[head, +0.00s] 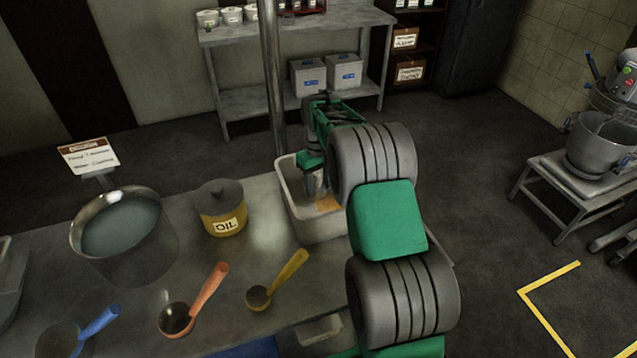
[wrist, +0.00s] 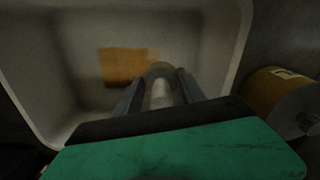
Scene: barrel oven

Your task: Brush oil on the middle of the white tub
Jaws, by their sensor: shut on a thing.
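The white tub (head: 318,228) stands at the back right of the metal table, and its inside fills much of the wrist view (wrist: 60,50). An orange-brown patch (wrist: 127,66) lies on its floor; part of it shows in the head view (head: 327,203). My gripper (wrist: 160,88) reaches down into the tub and is shut on a pale, round-handled thing (wrist: 161,92), seemingly the brush. Its bristles are hidden, so I cannot tell whether they touch the floor.
A large pot of liquid (head: 122,230) stands at the left of the table. Ladles with orange (head: 205,293), yellow (head: 284,274) and blue (head: 97,323) handles lie along the front. A vertical metal pole (head: 271,80) rises behind the tub.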

